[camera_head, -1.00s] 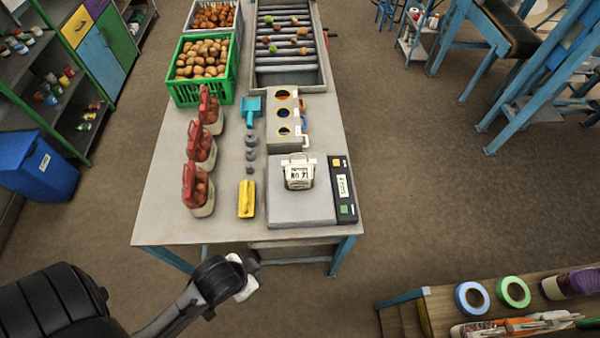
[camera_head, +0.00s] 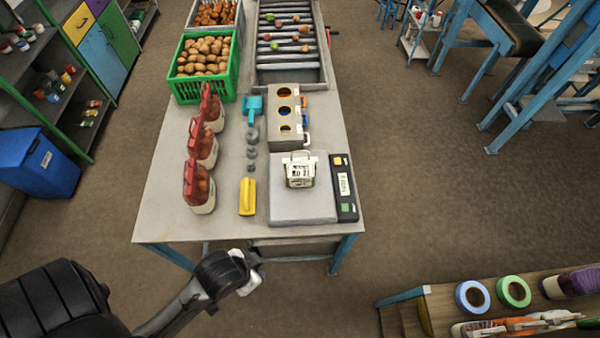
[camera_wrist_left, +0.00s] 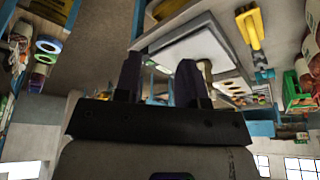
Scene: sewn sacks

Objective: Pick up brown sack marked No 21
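A small pale, cream-coloured sack (camera_head: 299,172) with a looped handle and dark print stands upright on the grey scale plate (camera_head: 290,211). The print seems to end in 21, but it is blurred. I see no clearly brown sack with this mark. My left gripper (camera_head: 250,280) is in front of the table's near edge, well short of the sack. In the left wrist view its two dark fingers (camera_wrist_left: 160,78) stand apart with nothing between them. The scale plate (camera_wrist_left: 195,45) lies beyond them there, and the sack is not clearly made out. My right gripper is out of view.
A yellow tool (camera_head: 247,197), grey weights (camera_head: 252,153) and red-topped bags (camera_head: 199,187) stand left of the scale. A block with round holes (camera_head: 286,118) is behind it. A green potato crate (camera_head: 203,67) stands farther back. A bench with tape rolls (camera_head: 472,297) is lower right.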

